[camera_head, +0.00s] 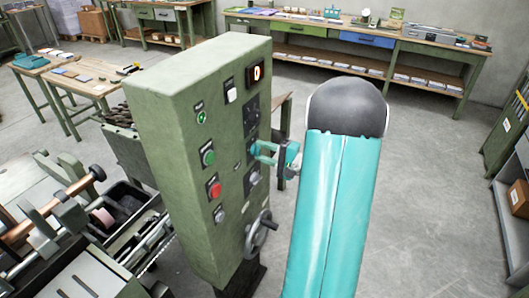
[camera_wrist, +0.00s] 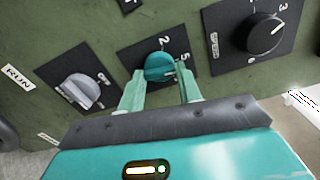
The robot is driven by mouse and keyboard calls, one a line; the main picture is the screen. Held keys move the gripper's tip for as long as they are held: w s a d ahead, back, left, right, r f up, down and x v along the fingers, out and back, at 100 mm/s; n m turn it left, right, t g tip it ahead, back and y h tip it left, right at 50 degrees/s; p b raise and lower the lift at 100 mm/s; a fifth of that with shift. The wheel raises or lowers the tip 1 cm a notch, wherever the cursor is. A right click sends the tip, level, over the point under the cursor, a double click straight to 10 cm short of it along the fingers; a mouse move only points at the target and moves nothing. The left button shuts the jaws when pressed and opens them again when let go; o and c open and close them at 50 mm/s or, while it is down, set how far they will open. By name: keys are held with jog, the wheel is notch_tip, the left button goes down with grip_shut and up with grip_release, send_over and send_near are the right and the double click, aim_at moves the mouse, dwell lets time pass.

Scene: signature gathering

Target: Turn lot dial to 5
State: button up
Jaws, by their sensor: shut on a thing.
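A teal round dial (camera_wrist: 159,67) sits on a black plate with the numerals 2 and 5 at its upper right and right. I take it for the lot dial, but its name label does not show. In the wrist view my gripper (camera_wrist: 160,84) has one finger on each side of this dial, shut on it. I cannot tell for sure which numeral the dial points at. In the head view my gripper (camera_head: 263,151) reaches the right face of the green control cabinet (camera_head: 170,110), and its fingers hide the dial.
A black speed dial (camera_wrist: 264,33) is right of the teal dial, and a grey knob (camera_wrist: 80,88) is left. The cabinet has a display (camera_head: 256,72) reading 0, green (camera_head: 208,157) and red (camera_head: 214,189) buttons and a handwheel (camera_head: 260,234).

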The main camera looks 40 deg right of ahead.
jog(key=shift+n, duration=0.7)
jog(key=o, duration=1)
jog(key=v, duration=1.3)
jog(key=shift+s, duration=0.4)
jog(key=shift+r, duration=0.1)
